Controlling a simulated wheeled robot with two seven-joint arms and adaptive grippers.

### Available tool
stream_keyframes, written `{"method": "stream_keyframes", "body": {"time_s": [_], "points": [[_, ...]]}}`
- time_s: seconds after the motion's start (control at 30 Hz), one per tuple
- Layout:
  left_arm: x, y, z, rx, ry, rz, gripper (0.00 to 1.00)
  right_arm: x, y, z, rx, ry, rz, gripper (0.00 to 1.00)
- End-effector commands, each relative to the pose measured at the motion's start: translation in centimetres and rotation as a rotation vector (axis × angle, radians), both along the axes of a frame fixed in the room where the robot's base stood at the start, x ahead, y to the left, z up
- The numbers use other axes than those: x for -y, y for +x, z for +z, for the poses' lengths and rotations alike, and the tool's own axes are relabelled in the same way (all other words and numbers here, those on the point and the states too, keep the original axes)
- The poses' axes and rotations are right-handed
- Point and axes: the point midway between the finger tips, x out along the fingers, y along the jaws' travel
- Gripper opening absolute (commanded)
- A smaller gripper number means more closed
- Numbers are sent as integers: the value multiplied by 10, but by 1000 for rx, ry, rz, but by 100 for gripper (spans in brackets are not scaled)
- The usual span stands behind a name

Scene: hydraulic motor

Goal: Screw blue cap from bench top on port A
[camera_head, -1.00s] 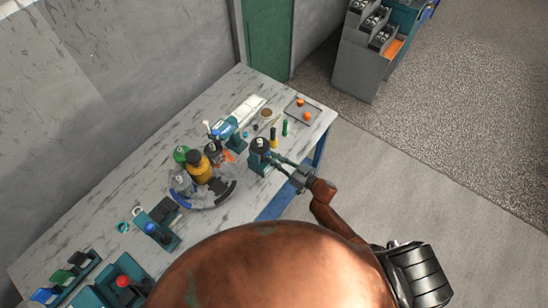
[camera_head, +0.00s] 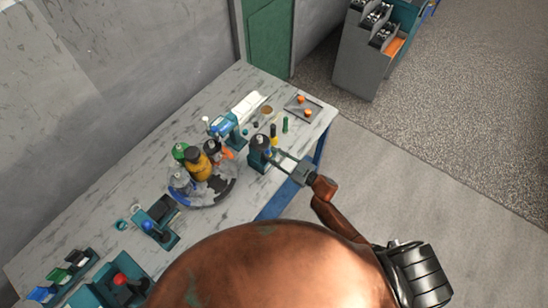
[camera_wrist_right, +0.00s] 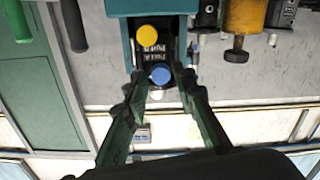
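The hydraulic motor, a dark body in a teal holder (camera_head: 256,160), stands near the bench's front edge in the head view. In the right wrist view its dark face (camera_wrist_right: 155,58) carries a yellow cap (camera_wrist_right: 147,35) and, nearer my fingers, a blue cap (camera_wrist_right: 160,75). The labels there are too small to read surely. My right gripper (camera_head: 274,155) reaches the motor from the front. In the wrist view its fingers (camera_wrist_right: 160,84) are open on either side of the blue cap, with slim gaps; I cannot tell whether they touch it. My left gripper is not in view.
A round carousel (camera_head: 208,200) with several bottles stands left of the motor. A teal vise-like tool (camera_head: 223,128) is behind it. A tray with orange parts (camera_head: 303,108) lies at the bench's far right. Green and yellow handles stand beside the motor. The front bench edge is close.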

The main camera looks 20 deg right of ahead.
Motion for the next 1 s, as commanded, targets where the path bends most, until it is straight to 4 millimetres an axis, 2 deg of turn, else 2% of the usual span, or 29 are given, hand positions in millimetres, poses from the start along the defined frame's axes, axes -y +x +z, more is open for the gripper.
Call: {"method": "stream_keyframes", "body": {"time_s": [0.03,0.13,0.33,1.0], "points": [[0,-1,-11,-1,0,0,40,0,0,-5,54,-67,0,25],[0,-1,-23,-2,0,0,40,0,-1,-6,165,-209,0,25],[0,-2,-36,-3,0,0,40,0,0,-3,308,-391,-1,25],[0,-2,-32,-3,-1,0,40,-1,-1,-1,317,-402,0,25]]}}
